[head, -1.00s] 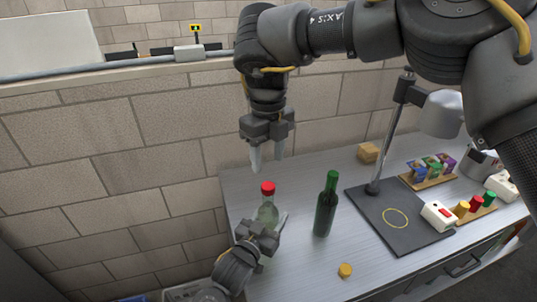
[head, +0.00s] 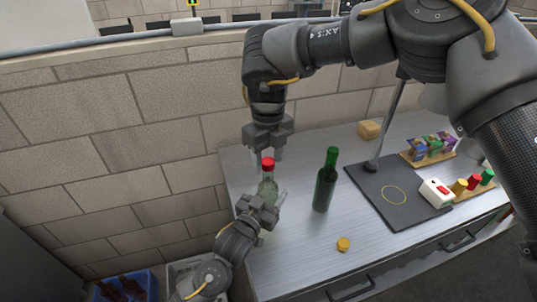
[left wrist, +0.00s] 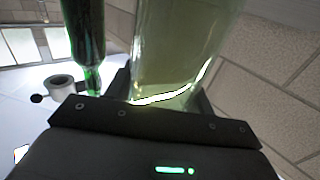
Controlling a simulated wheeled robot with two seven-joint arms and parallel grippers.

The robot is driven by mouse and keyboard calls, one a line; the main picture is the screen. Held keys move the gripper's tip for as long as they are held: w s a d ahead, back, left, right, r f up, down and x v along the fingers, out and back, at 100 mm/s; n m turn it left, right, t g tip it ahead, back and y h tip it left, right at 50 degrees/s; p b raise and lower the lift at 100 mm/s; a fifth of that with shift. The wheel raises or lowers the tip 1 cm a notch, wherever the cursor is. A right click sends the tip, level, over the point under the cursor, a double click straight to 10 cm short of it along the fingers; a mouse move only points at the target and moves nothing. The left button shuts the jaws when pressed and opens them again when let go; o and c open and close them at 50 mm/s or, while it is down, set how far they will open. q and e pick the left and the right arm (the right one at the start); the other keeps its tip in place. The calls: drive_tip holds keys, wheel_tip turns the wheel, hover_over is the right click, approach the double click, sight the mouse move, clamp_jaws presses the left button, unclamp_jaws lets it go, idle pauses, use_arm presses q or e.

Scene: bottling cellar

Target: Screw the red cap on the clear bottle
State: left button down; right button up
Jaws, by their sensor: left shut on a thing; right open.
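The clear bottle (head: 267,188) stands upright at the left end of the bench, with the red cap (head: 268,163) at its mouth; whether it is threaded on cannot be told. My left gripper (head: 263,205) is shut on the bottle's body. In the left wrist view the clear bottle (left wrist: 180,50) fills the space between the fingers. My right gripper (head: 264,155) points down with open fingers at about the top of the red cap. Whether the fingers touch the cap cannot be told.
A green bottle (head: 325,182) stands close on the right. A yellow cap (head: 343,243) lies near the front edge. A dark stand plate (head: 390,200), a white box with a red button (head: 436,192) and a rack of coloured caps (head: 474,189) are further right.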

drive_tip(key=shift+c, duration=0.4)
drive_tip(key=c, duration=0.9)
drive_tip(key=o, duration=1.1)
wheel_tip(320, 180, up, 12)
use_arm(q)
drive_tip(key=shift+c, duration=2.3)
unclamp_jaws()
